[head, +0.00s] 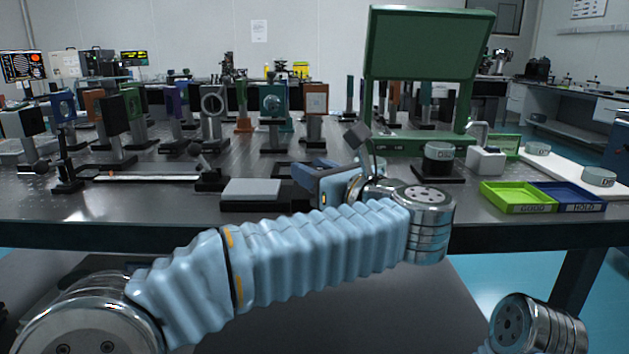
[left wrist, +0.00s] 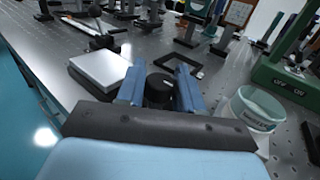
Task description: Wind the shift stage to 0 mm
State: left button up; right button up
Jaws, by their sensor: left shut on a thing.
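The shift stage, a pale grey plate (head: 251,190) on a dark base, sits near the table's front edge in the head view. It also shows as a whitish block in the left wrist view (left wrist: 100,68). My left gripper (head: 322,182) is just right of it, low over the table. In the left wrist view its two blue fingers (left wrist: 160,82) stand on either side of a round black knob (left wrist: 158,92) and are shut on it. The knob is hidden in the head view, and I cannot read any scale. My right gripper is not in view.
A large green frame (head: 420,45) stands behind my left wrist. A round labelled container (left wrist: 252,108) is close to the right finger. Green (head: 517,198) and blue (head: 575,196) trays lie at the right. Several optics on posts fill the back.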

pick_arm(q)
jog(key=n+g+y, duration=0.3)
jog(key=g+y, duration=0.1)
jog(key=shift+d+n, duration=0.1)
jog(key=shift+n, duration=0.3)
jog(key=n+g+y, duration=0.1)
jog(key=n+g+y+p, duration=0.1)
jog(key=g, duration=0.1)
jog(key=shift+r, duration=0.3)
jog(key=n+g+p, duration=0.2)
jog(key=g+p, duration=0.1)
jog(key=p, duration=0.1)
jog(key=n+g+y+p, duration=0.1)
jog(key=n+g+p, duration=0.1)
jog(key=g+p, duration=0.1)
jog(key=shift+r+y+p, duration=0.1)
jog(key=shift+y+p, duration=0.2)
jog(key=shift+p, duration=0.55)
jog(key=shift+f+n+g+p, duration=0.3)
jog(key=shift+n+g+p, duration=0.1)
jog(key=shift+g+p, duration=0.3)
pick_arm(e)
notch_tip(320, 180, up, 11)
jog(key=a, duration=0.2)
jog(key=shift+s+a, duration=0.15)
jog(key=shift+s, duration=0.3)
pick_arm(q)
jog(key=o, duration=0.9)
